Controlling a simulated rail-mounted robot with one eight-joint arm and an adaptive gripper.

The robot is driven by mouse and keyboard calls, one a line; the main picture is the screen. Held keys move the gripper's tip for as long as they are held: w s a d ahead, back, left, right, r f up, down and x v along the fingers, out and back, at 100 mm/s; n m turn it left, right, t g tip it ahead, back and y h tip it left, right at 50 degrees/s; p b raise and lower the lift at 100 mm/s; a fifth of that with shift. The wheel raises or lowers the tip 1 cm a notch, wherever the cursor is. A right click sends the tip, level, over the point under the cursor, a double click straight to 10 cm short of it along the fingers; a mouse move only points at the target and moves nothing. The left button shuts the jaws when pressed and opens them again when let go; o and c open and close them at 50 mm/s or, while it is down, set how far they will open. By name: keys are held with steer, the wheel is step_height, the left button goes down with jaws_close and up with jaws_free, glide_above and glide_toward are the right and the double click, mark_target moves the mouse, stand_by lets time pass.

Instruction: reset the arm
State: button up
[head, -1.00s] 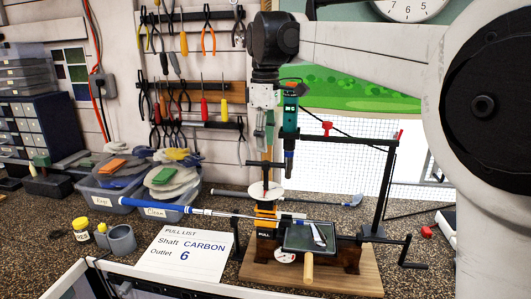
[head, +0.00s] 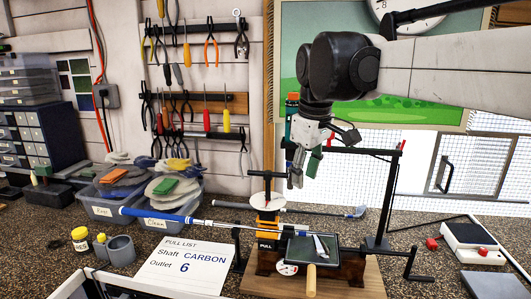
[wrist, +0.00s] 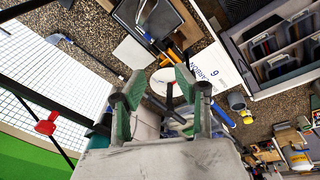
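My gripper (head: 298,172) hangs from the arm's wrist above the right part of the bench, behind and above the shaft puller. In the wrist view my gripper (wrist: 160,82) shows two green-padded fingers standing apart with nothing between them. A golf club with a blue grip (head: 150,214) lies across the orange-and-black puller (head: 268,232); its blue grip also shows in the wrist view (wrist: 222,115). A teal tool (head: 292,104) hangs behind my wrist, mostly hidden.
A black frame (head: 390,190) stands right of the puller, with a dark tray (head: 300,248) in front. Bins (head: 172,202), a grey cup (head: 121,250) and a pull list card (head: 183,266) are at the left. A black-and-white device (head: 470,240) sits at the right.

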steer(key=s+d+f+m+t+b, duration=0.1)
steer(key=s+d+f+m, duration=0.3)
steer(key=s+f, duration=0.6)
steer(key=s+d+f+m+t+b, duration=0.1)
steer(key=s+d+f+m+t, duration=0.2)
steer(key=s+f, duration=0.7)
steer(key=s+d+m, duration=0.1)
steer(key=d+m, duration=0.1)
steer(key=d, duration=0.2)
steer(key=shift+s+t+b, duration=0.15)
steer(key=shift+t+b, duration=0.15)
steer(key=shift+t, duration=0.1)
